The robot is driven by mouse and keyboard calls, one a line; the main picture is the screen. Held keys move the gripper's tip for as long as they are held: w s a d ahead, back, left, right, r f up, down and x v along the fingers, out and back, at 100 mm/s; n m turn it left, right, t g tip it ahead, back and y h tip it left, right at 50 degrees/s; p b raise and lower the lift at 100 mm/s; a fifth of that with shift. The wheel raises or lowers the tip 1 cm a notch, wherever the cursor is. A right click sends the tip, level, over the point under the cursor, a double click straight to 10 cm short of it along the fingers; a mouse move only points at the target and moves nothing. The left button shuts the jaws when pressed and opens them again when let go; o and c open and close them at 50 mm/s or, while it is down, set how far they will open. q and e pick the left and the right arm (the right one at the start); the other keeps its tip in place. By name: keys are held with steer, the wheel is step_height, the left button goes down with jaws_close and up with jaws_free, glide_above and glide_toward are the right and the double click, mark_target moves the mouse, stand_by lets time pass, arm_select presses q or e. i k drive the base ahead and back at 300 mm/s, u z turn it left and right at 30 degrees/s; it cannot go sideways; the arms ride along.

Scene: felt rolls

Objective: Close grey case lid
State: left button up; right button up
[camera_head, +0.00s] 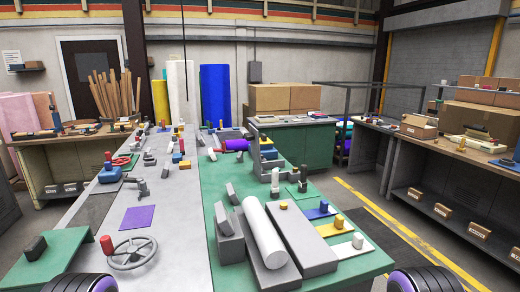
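A long grey slab-like block (301,240) lies on the front of the green bench top. A second grey block (266,254) lies just left of it, and a white roll (264,230) lies lengthwise on or between them. A smaller grey block (228,240) is at their left. These could be the grey case and its lid, but I cannot tell which part is the lid or how far open it is. Neither gripper shows; only dark rounded parts with purple rings, likely mine, show at the bottom left and bottom right.
A grey handwheel (133,254) and a purple sheet (138,217) are on the grey bench strip at left. Yellow (331,229) and white-ended (350,246) pieces lie right of the grey blocks. Upright white (181,92) and blue (215,94) rolls stand behind. Floor is open at right.

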mark_target(252, 136)
steer(key=z, duration=2.1)
steer(key=i, duration=3.55)
steer(key=u, duration=2.1)
steer(key=i, duration=3.95)
